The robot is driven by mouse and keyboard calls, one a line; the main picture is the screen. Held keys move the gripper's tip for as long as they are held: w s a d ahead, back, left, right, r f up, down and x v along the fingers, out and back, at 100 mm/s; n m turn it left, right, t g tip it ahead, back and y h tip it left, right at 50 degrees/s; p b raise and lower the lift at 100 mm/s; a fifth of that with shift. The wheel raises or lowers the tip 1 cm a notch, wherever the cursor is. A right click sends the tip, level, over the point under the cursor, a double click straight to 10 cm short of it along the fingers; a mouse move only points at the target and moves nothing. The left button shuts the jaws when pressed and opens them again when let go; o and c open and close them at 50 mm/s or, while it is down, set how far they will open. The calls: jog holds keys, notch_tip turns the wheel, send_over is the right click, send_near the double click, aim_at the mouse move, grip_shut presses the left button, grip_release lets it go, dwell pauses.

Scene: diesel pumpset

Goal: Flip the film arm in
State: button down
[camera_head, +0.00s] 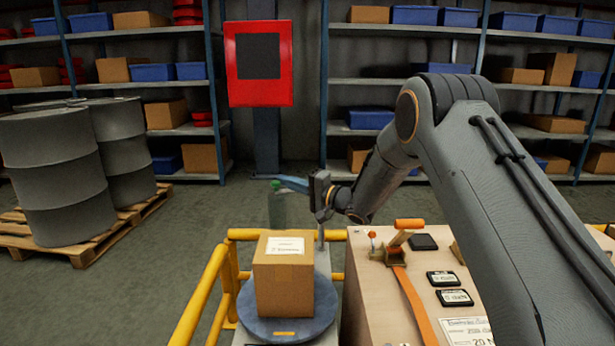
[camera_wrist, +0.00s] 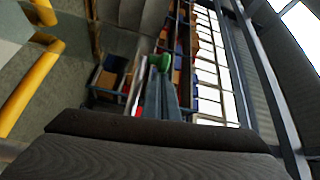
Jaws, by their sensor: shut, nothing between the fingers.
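A dim grey-green upright piece (camera_head: 278,211), perhaps the film roll of the film arm, stands just behind and left of the carton; I cannot make out how it joins the grey post (camera_head: 320,238). My gripper (camera_head: 277,184) points left, with slim blue fingers and a green end, directly above that piece in the picture. I cannot tell whether they touch. In the wrist view the fingers (camera_wrist: 160,65) lie close together, with nothing seen held. My dark wrist hides the top of the post.
A carton (camera_head: 283,280) sits on the round blue-grey turntable (camera_head: 285,329). Yellow rails (camera_head: 203,295) stand around it. At right, a wooden bench top (camera_head: 375,310) holds an orange-handled tool (camera_head: 398,243) and black devices (camera_head: 455,297). Drums (camera_head: 50,175) and shelves are behind.

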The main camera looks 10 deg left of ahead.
jog(key=shift+s+a+r, duration=0.1)
jog(key=shift+s+r, duration=0.05)
jog(key=shift+s, duration=0.2)
notch_tip(320, 180, up, 10)
jog(key=shift+d, duration=0.2)
dwell(0.4)
